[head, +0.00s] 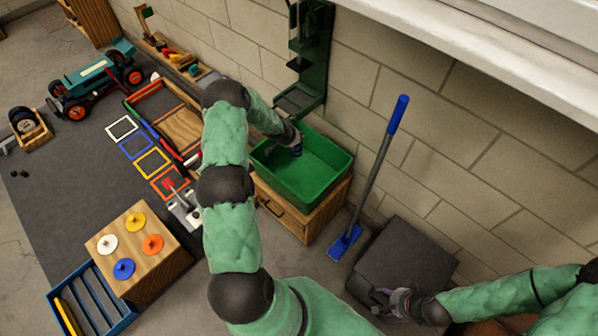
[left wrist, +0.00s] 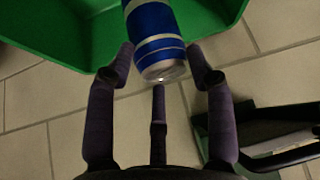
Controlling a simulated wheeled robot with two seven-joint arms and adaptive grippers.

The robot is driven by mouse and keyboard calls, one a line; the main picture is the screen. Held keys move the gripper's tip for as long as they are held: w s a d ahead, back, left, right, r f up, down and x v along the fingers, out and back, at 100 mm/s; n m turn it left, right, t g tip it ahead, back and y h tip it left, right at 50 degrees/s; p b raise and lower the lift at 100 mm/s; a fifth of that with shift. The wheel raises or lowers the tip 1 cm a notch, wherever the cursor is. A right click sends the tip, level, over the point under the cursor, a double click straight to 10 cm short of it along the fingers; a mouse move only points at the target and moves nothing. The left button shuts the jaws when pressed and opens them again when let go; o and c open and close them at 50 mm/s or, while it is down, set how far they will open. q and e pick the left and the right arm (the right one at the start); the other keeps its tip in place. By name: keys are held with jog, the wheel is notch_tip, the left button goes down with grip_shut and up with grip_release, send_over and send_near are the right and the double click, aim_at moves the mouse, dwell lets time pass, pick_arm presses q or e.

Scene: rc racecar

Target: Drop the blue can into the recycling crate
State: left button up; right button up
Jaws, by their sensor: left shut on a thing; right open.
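The recycling crate is a green open bin (head: 339,172) on a small wooden cabinet against the wall. My left gripper (head: 293,142) is over the crate's left part and shut on the blue can (head: 297,152). In the left wrist view the can (left wrist: 157,24), blue with silver bands, sits between the fingertips of my left gripper (left wrist: 161,58). The green crate (left wrist: 60,43) shows behind it there. The can's far end is cut off by the frame. My right gripper (head: 385,300) is open and empty near a dark grey box at lower right.
A blue-handled broom (head: 372,172) leans on the wall right of the crate. A dark green rack (head: 308,55) hangs behind the crate. The wooden cabinet (head: 287,214) supports the crate. A wooden block with coloured discs (head: 137,252) stands at lower left.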

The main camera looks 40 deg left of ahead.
pick_arm(q)
jog(key=o, duration=0.9)
jog(key=shift+c, duration=0.2)
jog(key=a+v, duration=0.1)
jog(key=v, duration=1.1)
jog(key=shift+d, duration=0.45)
